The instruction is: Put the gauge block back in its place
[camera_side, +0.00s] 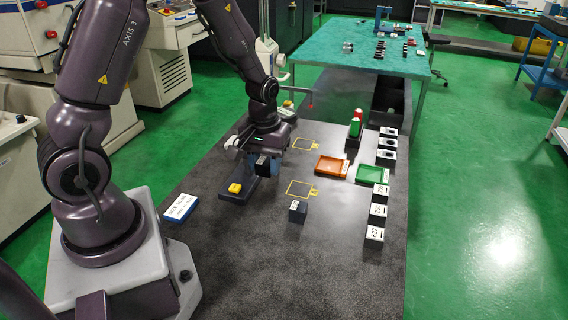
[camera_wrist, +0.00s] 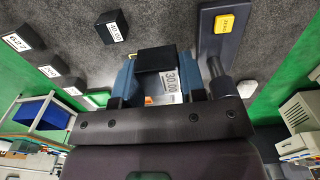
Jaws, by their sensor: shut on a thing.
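My gripper (camera_side: 264,163) is shut on a dark gauge block. In the wrist view the block (camera_wrist: 156,62) sits between the two blue-grey fingers (camera_wrist: 160,82), with a white label reading 30.00. In the side view it is hard to tell the block from the fingers, which hang above the dark table beside the yellow-topped unit. A second dark block (camera_side: 298,211) stands apart on the table, in front of a yellow outlined square (camera_side: 300,188). In the wrist view this block (camera_wrist: 113,27) carries a label that seems to read 40.00.
A dark unit with a yellow button (camera_side: 235,188) lies left of my gripper. An orange tray (camera_side: 331,166) and a green tray (camera_side: 372,174) lie to the right. Several labelled dark blocks (camera_side: 374,233) line the right edge. A blue-and-white box (camera_side: 180,207) lies at left. The front table is clear.

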